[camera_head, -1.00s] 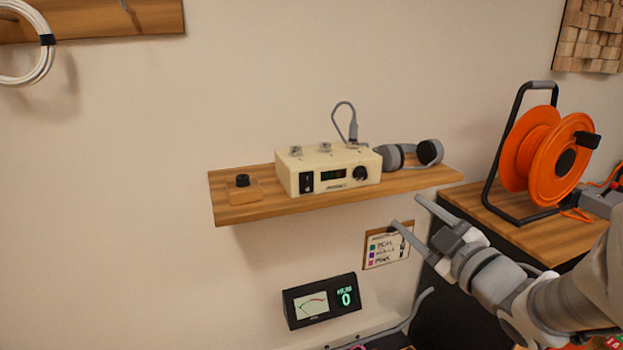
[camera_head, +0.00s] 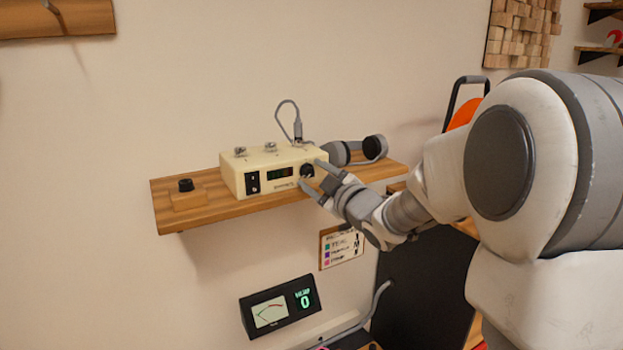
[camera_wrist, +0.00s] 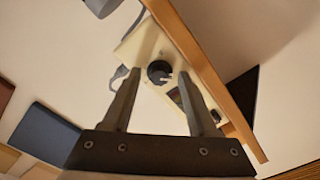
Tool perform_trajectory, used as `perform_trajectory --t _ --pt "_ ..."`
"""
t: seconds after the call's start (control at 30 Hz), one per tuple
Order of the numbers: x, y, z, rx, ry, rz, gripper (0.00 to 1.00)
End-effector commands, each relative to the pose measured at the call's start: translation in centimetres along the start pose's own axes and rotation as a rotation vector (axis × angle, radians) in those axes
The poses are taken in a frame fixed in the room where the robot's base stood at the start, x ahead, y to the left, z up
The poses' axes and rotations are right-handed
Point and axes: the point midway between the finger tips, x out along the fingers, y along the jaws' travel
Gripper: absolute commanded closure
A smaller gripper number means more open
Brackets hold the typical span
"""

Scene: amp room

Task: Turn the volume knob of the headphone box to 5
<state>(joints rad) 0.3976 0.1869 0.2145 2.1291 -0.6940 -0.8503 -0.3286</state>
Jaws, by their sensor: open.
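The headphone box (camera_head: 238,178) is cream-coloured and stands on a wooden wall shelf. Its black round volume knob (camera_head: 306,170) is at the right end of its front face, beside a small dark display (camera_head: 279,173). The knob also shows in the wrist view (camera_wrist: 159,72), with a pale mark on it. My gripper (camera_head: 308,174) is open and empty at the front of the box. Its fingers lie on either side of the knob in the head view. In the wrist view the knob appears between and beyond the fingertips. I cannot tell whether either finger touches it.
The wooden shelf (camera_head: 190,217) also holds grey headphones (camera_head: 355,150) to the right and a wooden block with a black knob (camera_head: 187,193) to the left. Below are a meter showing 0 (camera_head: 278,306) and a colour-key card (camera_head: 341,247). An orange reel is partly hidden by my arm.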

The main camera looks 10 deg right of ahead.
Motion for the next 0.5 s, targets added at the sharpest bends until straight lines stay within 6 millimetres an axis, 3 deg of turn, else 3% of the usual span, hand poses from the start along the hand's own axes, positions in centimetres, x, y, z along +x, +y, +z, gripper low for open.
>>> perform_trajectory --t 0.27,0.5 --pt "0.09 0.03 0.00 0.000 -0.001 0.000 0.43" --pt "0.06 0.04 0.01 0.000 -0.001 0.001 0.86"
